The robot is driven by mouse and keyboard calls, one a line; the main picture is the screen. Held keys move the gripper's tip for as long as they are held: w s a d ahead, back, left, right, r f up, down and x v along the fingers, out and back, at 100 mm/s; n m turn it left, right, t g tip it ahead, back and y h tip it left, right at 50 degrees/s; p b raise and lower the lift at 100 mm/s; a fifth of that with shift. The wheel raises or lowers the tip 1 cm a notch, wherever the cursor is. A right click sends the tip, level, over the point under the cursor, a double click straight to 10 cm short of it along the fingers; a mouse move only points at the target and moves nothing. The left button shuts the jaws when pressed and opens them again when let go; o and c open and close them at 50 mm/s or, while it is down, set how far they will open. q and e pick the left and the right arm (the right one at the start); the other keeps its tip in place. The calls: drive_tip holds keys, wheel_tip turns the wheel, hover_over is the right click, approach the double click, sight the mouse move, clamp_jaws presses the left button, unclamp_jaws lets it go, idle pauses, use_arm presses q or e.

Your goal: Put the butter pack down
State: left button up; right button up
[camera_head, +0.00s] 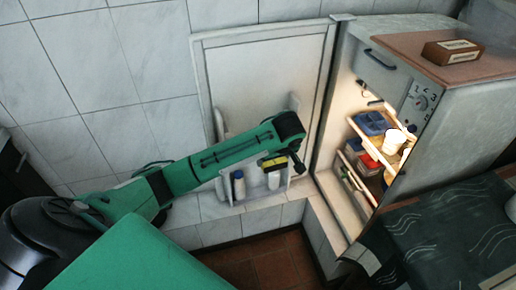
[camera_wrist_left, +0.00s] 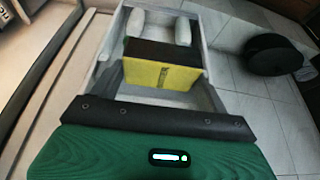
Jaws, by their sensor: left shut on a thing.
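The butter pack (camera_head: 273,161) is a small yellow block with a dark top. In the head view it is at the end of my left arm, in front of the open fridge door. My left gripper (camera_head: 284,159) is shut on it; its fingers are hard to make out. In the left wrist view the butter pack (camera_wrist_left: 160,76) appears over the door shelf (camera_wrist_left: 106,74), close to two white bottles. I cannot tell whether its underside touches the shelf. My right gripper is not in view.
The fridge door (camera_head: 262,75) stands open against the tiled wall. Its shelf holds white bottles (camera_head: 239,186). Inside the lit fridge are a blue container (camera_head: 371,123), a white cup (camera_head: 393,142) and red items. A brown box (camera_head: 452,52) lies on top. A dark counter (camera_head: 435,235) is at right.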

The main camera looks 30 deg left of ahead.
use_arm(q)
drive_tip(key=w+a+b, duration=0.1)
drive_tip(key=w+a, duration=0.8)
drive_tip(key=a, duration=0.3)
wheel_tip(320, 180, down, 7)
drive_tip(key=shift+s+r+b, duration=0.15)
drive_tip(key=shift+b, duration=0.3)
drive_tip(key=shift+d, duration=0.1)
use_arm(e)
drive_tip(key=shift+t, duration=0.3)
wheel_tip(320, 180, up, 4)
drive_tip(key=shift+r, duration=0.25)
use_arm(q)
drive_tip(key=o, duration=1.2)
drive_tip(key=shift+f, duration=0.25)
drive_tip(key=shift+c, duration=0.2)
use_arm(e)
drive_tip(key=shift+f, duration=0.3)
use_arm(q)
drive_tip(key=shift+r, duration=0.1)
